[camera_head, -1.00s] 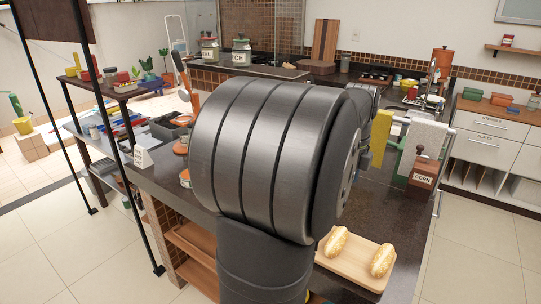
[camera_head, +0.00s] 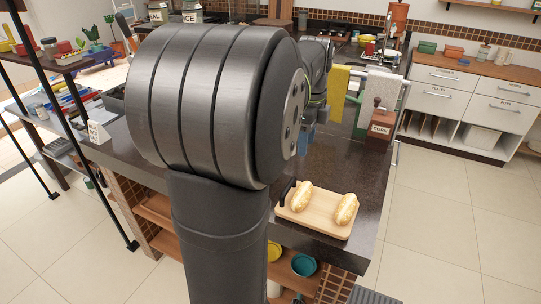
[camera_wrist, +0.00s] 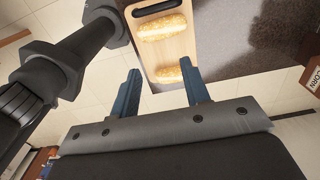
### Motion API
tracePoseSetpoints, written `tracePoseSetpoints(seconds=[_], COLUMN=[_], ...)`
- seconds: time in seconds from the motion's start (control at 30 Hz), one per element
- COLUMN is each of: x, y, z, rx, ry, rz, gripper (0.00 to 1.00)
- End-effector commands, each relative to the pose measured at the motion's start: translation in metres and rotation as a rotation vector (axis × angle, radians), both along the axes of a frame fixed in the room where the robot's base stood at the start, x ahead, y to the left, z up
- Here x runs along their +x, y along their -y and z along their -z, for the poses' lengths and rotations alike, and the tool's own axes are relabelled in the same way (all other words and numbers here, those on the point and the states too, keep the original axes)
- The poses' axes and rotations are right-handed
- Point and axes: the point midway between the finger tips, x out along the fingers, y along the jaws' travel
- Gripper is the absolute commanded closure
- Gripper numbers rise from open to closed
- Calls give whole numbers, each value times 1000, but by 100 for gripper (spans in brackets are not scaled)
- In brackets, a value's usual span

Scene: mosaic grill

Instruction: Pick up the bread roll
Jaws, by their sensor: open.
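Two golden oblong bread rolls lie apart on a light wooden board: a left roll (camera_head: 302,195) and a right roll (camera_head: 346,209). They also show in the wrist view, one farther up (camera_wrist: 162,27) and one lower (camera_wrist: 170,73). My gripper (camera_wrist: 160,68) is open and empty, its two blue fingers spread. In the wrist view the lower roll appears between the fingertips, but I cannot tell the distance. In the head view my large dark arm covers much of the middle, and the gripper is mostly hidden behind it.
The wooden board (camera_head: 318,224) sits near the dark counter's (camera_head: 345,172) front corner, with a black handle at its left. A brown CORN box (camera_head: 381,127) and hanging towels (camera_head: 338,92) stand behind. Bare counter lies between board and box.

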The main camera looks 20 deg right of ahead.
Motion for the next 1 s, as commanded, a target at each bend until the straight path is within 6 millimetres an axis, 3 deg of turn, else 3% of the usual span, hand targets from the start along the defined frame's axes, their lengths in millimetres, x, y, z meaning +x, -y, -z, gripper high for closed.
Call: tracePoseSetpoints(seconds=[0.37,0.67,1.0], x=[0,-4,-10], y=[4,24,46], z=[2,12,20], rx=[25,187,360], ry=[-8,-4,129], rz=[-75,-561,-1120], gripper=[57,57,57])
